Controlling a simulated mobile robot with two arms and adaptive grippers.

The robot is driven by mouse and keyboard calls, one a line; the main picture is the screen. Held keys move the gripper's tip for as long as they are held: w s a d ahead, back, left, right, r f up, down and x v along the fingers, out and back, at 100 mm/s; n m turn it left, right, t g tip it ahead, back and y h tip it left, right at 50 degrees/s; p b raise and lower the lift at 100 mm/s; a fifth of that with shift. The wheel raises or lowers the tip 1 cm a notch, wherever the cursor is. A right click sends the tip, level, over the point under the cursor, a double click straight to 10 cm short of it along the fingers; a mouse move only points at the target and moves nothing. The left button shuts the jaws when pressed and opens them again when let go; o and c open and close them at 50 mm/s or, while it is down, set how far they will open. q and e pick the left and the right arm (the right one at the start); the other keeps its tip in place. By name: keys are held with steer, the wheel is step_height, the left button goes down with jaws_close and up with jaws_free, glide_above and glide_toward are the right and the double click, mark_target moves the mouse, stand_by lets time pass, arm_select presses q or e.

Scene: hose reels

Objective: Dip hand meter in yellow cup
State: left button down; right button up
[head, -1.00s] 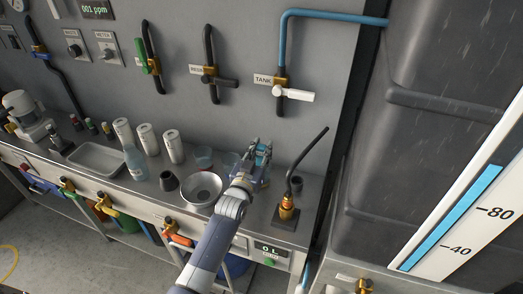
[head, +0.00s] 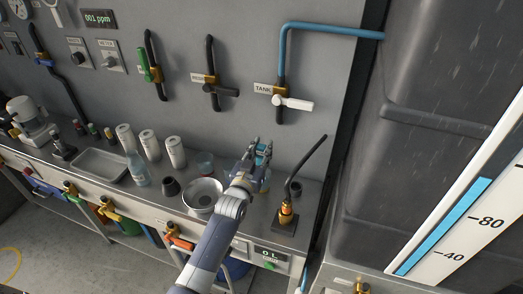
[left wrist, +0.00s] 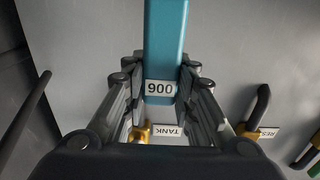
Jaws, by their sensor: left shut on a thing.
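The hand meter is a teal block (left wrist: 166,42) with a white number label in the left wrist view. The number looks like 900 there, but the TANK label beside it is upside down. My left gripper (head: 258,150) is shut on the meter, with fingers on both its sides. In the head view only a small teal part of the meter (head: 264,154) shows between the fingers, above the back of the bench. A clear cup (head: 205,163) stands left of the gripper. I cannot make out a yellow cup; the gripper and arm hide part of the bench. My right gripper is not in view.
A metal bowl (head: 202,194) and a dark cup (head: 170,186) stand left of my arm. A black spout on a brass fitting (head: 287,215) rises close on the right. The wall carries valves, including TANK (head: 281,101).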

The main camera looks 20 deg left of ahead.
arm_select(q)
steer(key=shift+r+p, duration=3.05)
steer(key=shift+r, duration=0.45)
